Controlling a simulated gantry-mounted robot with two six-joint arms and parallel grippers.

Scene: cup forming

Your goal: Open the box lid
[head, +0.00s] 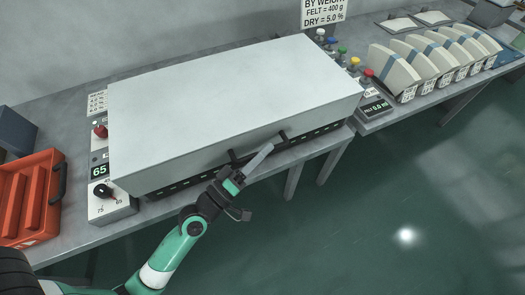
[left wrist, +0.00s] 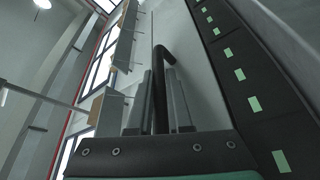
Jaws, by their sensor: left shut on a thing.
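The box is a long pale grey case on the bench, and its lid (head: 230,90) lies down over it. A dark slotted strip (head: 175,185) shows below the lid's front edge; it also shows in the left wrist view (left wrist: 240,75). A black bar handle (head: 282,134) is on the lid's front side. My left gripper (head: 262,154) is at this handle, in front of the box. In the left wrist view, the handle (left wrist: 162,60) runs between the two grey fingers (left wrist: 163,88), which are shut on it. My right gripper is out of view.
A control panel with knobs and a green "65" display (head: 99,171) stands left of the box. An orange crate (head: 25,205) is at the far left. Right of the box are coloured buttons, a scale (head: 375,107) and several pale labelled pieces in a row (head: 395,72). Open floor lies in front.

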